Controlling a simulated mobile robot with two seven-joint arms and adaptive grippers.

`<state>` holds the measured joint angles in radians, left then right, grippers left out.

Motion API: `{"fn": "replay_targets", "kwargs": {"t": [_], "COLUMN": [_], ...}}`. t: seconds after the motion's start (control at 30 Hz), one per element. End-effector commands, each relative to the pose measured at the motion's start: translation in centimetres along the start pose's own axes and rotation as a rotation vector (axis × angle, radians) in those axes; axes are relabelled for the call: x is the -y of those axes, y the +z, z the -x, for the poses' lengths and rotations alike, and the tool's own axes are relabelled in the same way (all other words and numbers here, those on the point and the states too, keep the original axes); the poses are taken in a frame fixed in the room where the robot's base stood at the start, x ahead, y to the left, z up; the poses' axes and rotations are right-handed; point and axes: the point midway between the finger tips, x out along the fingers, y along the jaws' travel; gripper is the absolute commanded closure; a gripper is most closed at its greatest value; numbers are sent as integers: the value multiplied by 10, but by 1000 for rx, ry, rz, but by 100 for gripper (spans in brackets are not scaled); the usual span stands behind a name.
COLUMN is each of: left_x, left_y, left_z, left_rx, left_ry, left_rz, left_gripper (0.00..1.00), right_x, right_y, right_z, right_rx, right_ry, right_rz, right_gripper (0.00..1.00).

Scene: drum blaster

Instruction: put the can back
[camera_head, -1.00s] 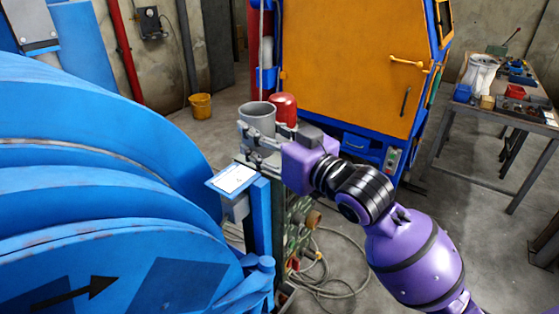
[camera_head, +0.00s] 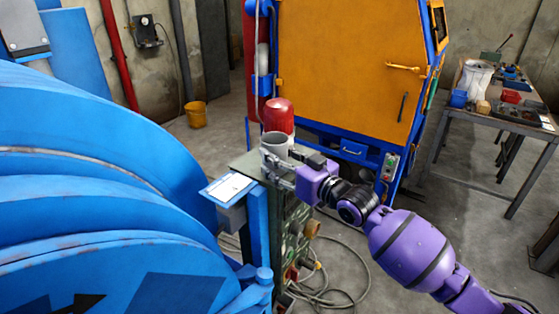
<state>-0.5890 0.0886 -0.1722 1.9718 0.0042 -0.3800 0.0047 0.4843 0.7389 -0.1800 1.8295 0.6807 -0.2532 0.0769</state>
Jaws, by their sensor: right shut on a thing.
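My left gripper is not in view.
The big blue drum (camera_head: 100,160) fills the left side. An orange-doored cabinet (camera_head: 345,65) stands behind. A worktable (camera_head: 480,118) is at right. Cables (camera_head: 335,285) lie on the floor.

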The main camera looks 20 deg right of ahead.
Motion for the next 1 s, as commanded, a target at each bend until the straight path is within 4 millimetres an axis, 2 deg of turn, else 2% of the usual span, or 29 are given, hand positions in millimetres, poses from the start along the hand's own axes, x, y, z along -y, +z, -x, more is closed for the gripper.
{"fn": "replay_targets", "kwargs": {"t": [0.47,0.5,0.6,0.9,1.0], "left_x": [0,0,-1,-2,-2], "left_y": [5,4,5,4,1], "left_z": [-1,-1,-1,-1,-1], "left_rx": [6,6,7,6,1], "left_ry": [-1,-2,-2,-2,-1], "left_rz": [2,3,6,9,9], "left_gripper": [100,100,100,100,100], "right_x": [0,0,0,0,0], "right_y": [8,8,8,7,2], "right_z": [0,0,0,0,0], "right_rx": [-4,-3,-4,-4,-6], "right_ry": [0,1,1,1,0], "right_rz": [1,1,2,2,3], "right_gripper": [82,45,31,30,30]}}
